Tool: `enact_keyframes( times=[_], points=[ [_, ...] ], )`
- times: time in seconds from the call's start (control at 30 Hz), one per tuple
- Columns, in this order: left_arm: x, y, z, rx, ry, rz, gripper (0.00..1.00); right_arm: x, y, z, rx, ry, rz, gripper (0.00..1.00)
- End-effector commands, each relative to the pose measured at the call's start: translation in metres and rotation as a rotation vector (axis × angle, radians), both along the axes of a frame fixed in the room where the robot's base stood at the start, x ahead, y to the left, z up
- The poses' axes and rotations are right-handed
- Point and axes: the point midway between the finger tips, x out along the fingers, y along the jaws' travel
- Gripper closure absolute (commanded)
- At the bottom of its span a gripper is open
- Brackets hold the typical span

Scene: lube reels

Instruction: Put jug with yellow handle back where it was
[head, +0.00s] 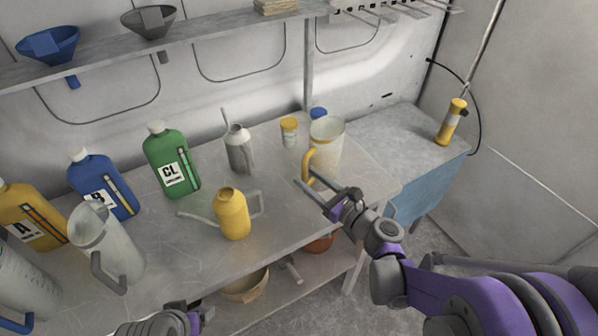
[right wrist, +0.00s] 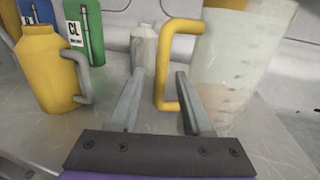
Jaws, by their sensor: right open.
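The jug with the yellow handle (head: 328,142) stands upright on the right part of the workbench, a translucent body with its yellow handle facing left. In the right wrist view the jug (right wrist: 240,65) fills the right side, and its handle (right wrist: 162,65) stands just beyond the fingers. My right gripper (head: 312,187) is open, its fingertips close to the handle; in the right wrist view the fingers (right wrist: 158,95) appear on either side of the handle's lower part. I cannot tell whether they touch it. My left gripper (head: 195,318) shows only partly at the bottom edge.
A yellow oil can (head: 232,215) and a grey can (head: 239,150) stand left of the jug. Green (head: 172,160), blue (head: 103,185) and yellow bottles line the back left. Another clear jug (head: 105,245) stands at left. A yellow-lidded jar (head: 288,132) is behind. The bench front is mostly clear.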

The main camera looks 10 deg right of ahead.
Motion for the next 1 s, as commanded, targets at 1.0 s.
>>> enact_keyframes(
  times=[1.0],
  points=[
    [-0.003,0.000,-0.010,0.000,0.005,0.000,0.23,-0.185,0.009,-0.091,-1.638,-0.341,0.747,0.51]
  ],
)
